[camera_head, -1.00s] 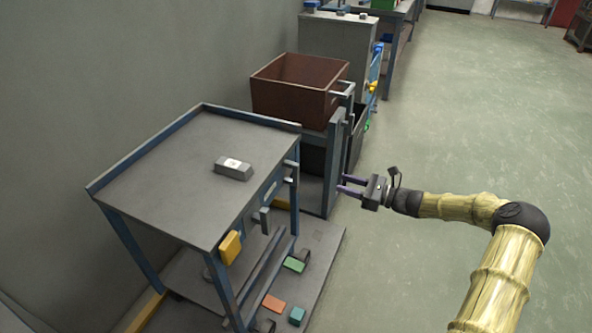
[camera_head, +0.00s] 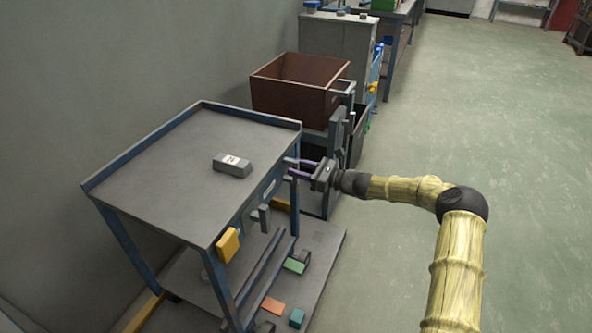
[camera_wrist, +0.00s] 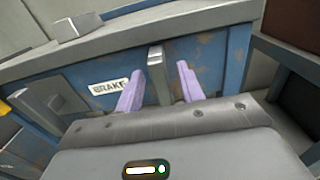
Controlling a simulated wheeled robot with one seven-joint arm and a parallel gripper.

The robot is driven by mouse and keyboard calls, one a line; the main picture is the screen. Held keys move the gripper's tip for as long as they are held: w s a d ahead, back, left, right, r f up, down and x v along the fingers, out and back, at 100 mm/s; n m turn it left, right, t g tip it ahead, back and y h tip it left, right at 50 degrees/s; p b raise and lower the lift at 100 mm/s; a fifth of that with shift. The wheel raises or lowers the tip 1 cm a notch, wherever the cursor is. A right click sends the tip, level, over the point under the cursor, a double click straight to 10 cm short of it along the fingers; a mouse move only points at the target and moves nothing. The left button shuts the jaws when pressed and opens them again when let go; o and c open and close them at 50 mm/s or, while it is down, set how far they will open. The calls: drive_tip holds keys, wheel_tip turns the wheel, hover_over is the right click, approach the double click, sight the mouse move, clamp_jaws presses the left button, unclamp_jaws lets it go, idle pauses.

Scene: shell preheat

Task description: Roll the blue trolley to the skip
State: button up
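The blue trolley (camera_head: 118,236), blue-framed with a grey top, stands at left by the wall. My gripper (camera_head: 292,166) is at its right side, near the far corner. In the wrist view the two purple fingers of my gripper (camera_wrist: 158,72) are apart, one on each side of a grey upright handle (camera_wrist: 155,62) on the trolley's blue side panel. Gaps show beside the handle; I cannot tell whether the fingertips touch anything. A "BRAKE" label (camera_wrist: 108,87) is left of the fingers. A rust-brown open box (camera_head: 290,98) behind the trolley may be the skip.
A grey block (camera_head: 232,166) lies on the trolley top. A yellow piece (camera_head: 228,245) and a grey bracket (camera_head: 262,217) stick out from its side. Small coloured blocks lie low, including a green one (camera_head: 293,265). The green floor (camera_head: 480,150) at right is clear.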

drive_tip(key=shift+w+a, duration=0.25)
drive_tip(key=shift+a, duration=0.4)
clamp_jaws()
